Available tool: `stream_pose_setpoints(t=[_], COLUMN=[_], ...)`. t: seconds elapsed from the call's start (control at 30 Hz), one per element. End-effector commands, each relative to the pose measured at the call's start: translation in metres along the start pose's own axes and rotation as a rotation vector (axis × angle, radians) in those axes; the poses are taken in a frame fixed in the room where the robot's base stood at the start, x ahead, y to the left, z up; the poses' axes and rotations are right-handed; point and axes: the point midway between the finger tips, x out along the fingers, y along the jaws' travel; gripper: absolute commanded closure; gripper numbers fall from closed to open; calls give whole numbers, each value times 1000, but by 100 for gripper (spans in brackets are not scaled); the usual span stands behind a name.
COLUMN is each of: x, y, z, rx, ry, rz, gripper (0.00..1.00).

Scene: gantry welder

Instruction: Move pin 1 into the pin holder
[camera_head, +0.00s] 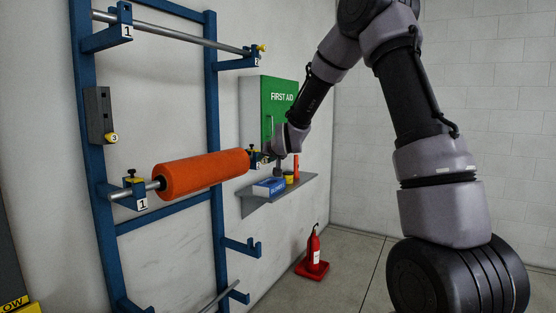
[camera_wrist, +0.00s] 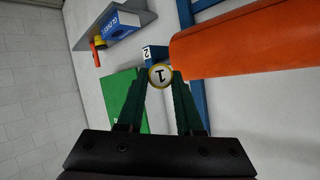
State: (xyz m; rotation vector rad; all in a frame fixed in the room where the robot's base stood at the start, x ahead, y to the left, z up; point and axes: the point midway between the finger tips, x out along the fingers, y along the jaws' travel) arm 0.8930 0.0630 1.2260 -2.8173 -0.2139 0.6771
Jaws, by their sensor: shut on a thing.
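Pin 1 (camera_wrist: 160,76), a round light-coloured knob with a yellow rim and a black 1, is between my gripper's fingertips (camera_wrist: 159,82) in the wrist view. My gripper is shut on it. Behind it is a blue bracket marked 2 (camera_wrist: 154,54), at the end of the orange roll (camera_wrist: 245,45). I cannot tell whether the pin is still inside that bracket. In the head view my gripper (camera_head: 268,153) is at the roll's right end, and the pin is too small to make out. A dark grey block (camera_head: 98,112), apparently the pin holder, is on the left blue post and carries pin 3 (camera_head: 112,138).
The blue rack (camera_head: 212,105) holds a bare bar (camera_head: 175,33) above the roll (camera_head: 205,174). A green first aid cabinet (camera_head: 278,105) and a grey shelf (camera_head: 283,196) with a blue box are close to my gripper. A red extinguisher (camera_head: 314,250) stands on the floor.

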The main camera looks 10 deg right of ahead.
Motion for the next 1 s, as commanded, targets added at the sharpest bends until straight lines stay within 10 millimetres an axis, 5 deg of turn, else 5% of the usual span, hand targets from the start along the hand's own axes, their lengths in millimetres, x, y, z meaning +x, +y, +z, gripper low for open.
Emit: stream_pose_setpoints(t=[0.37, 0.7, 1.0], x=[-32, -107, -173], y=[-158, -310, -395], z=[-2, 5, 14], rx=[-102, -230, -322], ry=[-70, -156, -215], rz=[-210, -461, -633], gripper=[100, 100, 100])
